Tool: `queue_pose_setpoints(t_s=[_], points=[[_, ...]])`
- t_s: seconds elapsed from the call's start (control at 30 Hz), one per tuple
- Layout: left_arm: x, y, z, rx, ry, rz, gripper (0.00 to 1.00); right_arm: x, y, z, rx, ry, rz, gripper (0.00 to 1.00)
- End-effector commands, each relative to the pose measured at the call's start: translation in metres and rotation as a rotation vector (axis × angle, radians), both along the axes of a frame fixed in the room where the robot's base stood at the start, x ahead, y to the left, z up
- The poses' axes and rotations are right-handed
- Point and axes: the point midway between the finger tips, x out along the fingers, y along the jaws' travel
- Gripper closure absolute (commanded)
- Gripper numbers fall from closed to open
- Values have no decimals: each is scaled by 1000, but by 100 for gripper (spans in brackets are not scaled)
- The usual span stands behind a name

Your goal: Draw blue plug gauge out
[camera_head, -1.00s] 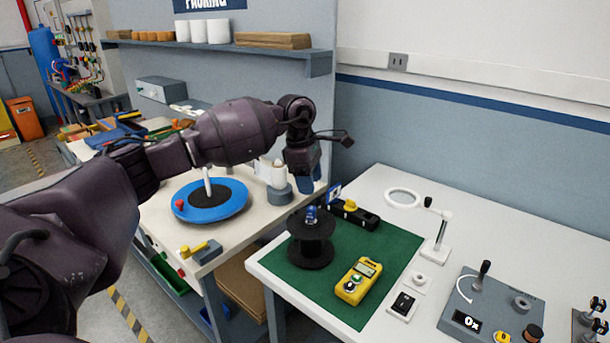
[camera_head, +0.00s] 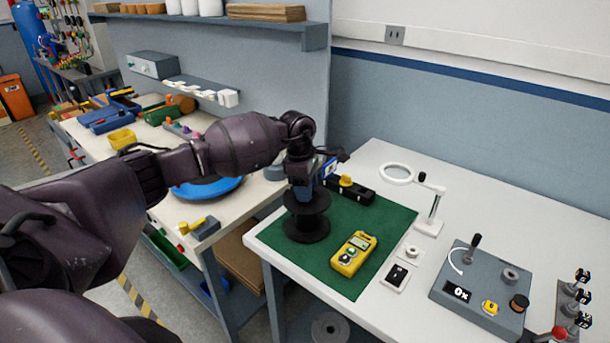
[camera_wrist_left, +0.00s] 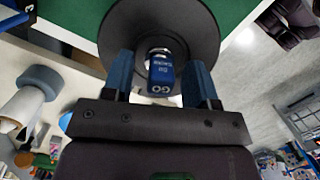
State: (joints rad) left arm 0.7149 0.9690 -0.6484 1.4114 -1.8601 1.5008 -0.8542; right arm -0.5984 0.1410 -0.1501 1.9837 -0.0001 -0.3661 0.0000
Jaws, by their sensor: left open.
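The blue plug gauge (camera_wrist_left: 163,80), marked GO, stands in the centre hole of a black spool (camera_wrist_left: 190,22) in the left wrist view. In the head view the black spool (camera_head: 307,228) stands on the green mat (camera_head: 325,270), and my gripper hides most of the gauge. My left gripper (camera_head: 303,190) is right above the spool. In the wrist view its two blue fingers (camera_wrist_left: 162,70) are open, one on each side of the gauge, with visible gaps to it. My right gripper is not in view.
A yellow meter (camera_head: 354,254) lies on the mat in front and to the right of the spool. A black block with a yellow knob (camera_head: 348,188) is close behind. A magnifier stand (camera_head: 430,222) and a grey control box (camera_head: 480,290) stand farther right.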

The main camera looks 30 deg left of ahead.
Motion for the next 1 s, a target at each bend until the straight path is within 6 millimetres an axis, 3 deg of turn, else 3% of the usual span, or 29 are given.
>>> queue_pose_setpoints(t_s=[0.37, 0.7, 1.0], points=[[0, -1, -5, 0, 0, 0, 47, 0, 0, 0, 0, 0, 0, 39], [0, -1, -5, 0, 1, 0, 97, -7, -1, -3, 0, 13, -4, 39], [0, -1, -3, 0, 1, 0, 100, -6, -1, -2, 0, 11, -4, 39]])
